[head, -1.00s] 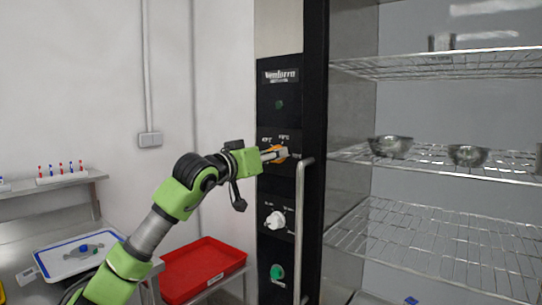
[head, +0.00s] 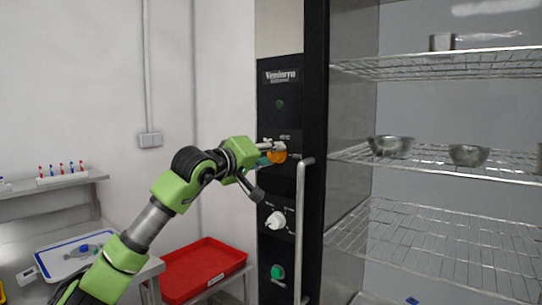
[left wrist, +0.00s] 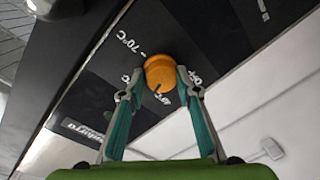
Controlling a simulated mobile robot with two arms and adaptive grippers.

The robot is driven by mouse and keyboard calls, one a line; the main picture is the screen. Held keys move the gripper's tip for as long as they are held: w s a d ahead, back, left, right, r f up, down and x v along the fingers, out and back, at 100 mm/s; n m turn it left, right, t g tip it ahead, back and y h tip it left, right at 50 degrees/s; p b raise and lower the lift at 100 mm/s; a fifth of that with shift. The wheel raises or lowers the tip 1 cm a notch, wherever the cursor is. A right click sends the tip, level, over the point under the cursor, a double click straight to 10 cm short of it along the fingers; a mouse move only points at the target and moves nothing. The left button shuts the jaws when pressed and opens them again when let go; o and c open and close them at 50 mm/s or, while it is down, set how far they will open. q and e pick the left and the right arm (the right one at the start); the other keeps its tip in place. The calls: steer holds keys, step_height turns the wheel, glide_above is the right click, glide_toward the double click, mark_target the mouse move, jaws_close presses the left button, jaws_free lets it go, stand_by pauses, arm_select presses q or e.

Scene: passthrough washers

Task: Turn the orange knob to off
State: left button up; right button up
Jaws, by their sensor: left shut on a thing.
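The orange knob (head: 277,156) is on the black control panel (head: 279,125) of the tall cabinet. My left gripper (head: 271,152) is at the panel, its fingers closed on the knob. In the left wrist view the knob (left wrist: 160,72) sits between the two fingertips of my left gripper (left wrist: 162,84), one on each side. A short dark mark shows on the knob's lower part there. White labels surround it, including "70°C" and, to the right, one partly hidden by a finger. My right gripper is not in view.
A white knob (head: 275,221) and a green button (head: 277,272) are lower on the panel. A vertical metal handle (head: 301,225) stands just right of them. Wire shelves with metal bowls (head: 391,145) are at right. A red tray (head: 205,268) is below my left arm.

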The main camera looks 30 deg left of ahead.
arm_select(q)
steer(key=n, duration=0.5)
steer(key=shift+a+f+h, duration=0.15)
steer(key=shift+h, duration=0.15)
steer(key=n+b, duration=0.1)
steer(key=n, duration=0.8)
steer(key=shift+f+h+b, duration=0.15)
steer(key=shift+h+b, duration=0.2)
steer(key=shift+h, duration=0.05)
steer(key=n, duration=0.4)
steer(key=shift+n+h+b, duration=0.3)
steer(key=shift+n+b, duration=0.05)
steer(key=shift+n, duration=0.25)
steer(key=o, duration=1)
steer(key=shift+o, duration=0.2)
steer(key=shift+w, duration=0.3)
steer(key=shift+s, duration=0.1)
